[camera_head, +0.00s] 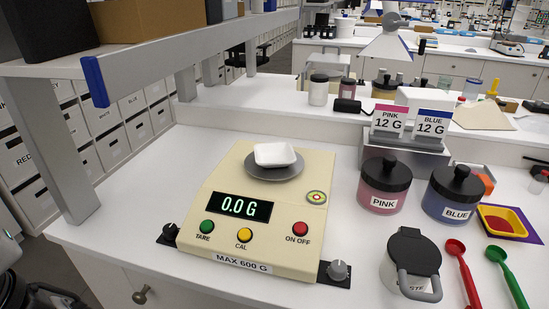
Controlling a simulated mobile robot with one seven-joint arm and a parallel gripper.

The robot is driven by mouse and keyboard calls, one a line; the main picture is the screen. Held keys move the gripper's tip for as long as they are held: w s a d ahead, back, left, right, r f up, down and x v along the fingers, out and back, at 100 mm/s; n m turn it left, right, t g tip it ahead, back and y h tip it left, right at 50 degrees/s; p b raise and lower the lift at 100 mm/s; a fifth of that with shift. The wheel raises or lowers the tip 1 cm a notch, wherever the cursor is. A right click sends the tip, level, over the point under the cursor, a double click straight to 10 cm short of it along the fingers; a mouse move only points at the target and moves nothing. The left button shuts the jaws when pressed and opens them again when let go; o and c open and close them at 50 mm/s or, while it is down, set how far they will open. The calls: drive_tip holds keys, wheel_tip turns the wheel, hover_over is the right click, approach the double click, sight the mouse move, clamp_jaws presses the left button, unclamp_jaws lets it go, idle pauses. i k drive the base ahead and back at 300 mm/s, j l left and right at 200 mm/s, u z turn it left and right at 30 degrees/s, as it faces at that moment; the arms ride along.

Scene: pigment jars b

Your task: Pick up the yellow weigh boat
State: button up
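The yellow weigh boat (511,215) is a small, shallow, square dish at the right of the bench. A white weigh boat (275,154) sits on the round grey pan of the scale (265,225), which reads 0.0 G. Dark parts of my arm show at the bottom left corner, far from the yellow boat. My fingertips cannot be made out, so whether my gripper is open is unclear.
Jars labelled PINK (384,186) and BLUE (453,193) stand left of the yellow boat. A white, black-lidded jar (408,262), a red scoop (462,270) and a green scoop (507,272) are nearer the front. A shelf post (58,150) rises at left.

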sight(499, 221)
drive_tip(key=z, duration=1.3)
drive_tip(key=l+u, duration=0.1)
drive_tip(key=u, duration=0.35)
drive_tip(key=l+u, duration=0.1)
drive_tip(key=u, duration=0.35)
drive_tip(key=l+u, duration=0.1)
drive_tip(key=u, duration=0.4)
drive_tip(key=k+l+u, duration=0.15)
drive_tip(key=l+u, duration=0.2)
drive_tip(key=k+l+u, duration=0.15)
drive_tip(key=l+u, duration=0.25)
drive_tip(key=k+l+u, duration=0.15)
drive_tip(key=k+l, duration=0.15)
drive_tip(key=l, duration=0.15)
drive_tip(key=k+l+u, duration=0.15)
drive_tip(key=l, duration=0.25)
drive_tip(key=k+l, duration=0.4)
drive_tip(key=l, duration=0.2)
drive_tip(key=i, duration=0.2)
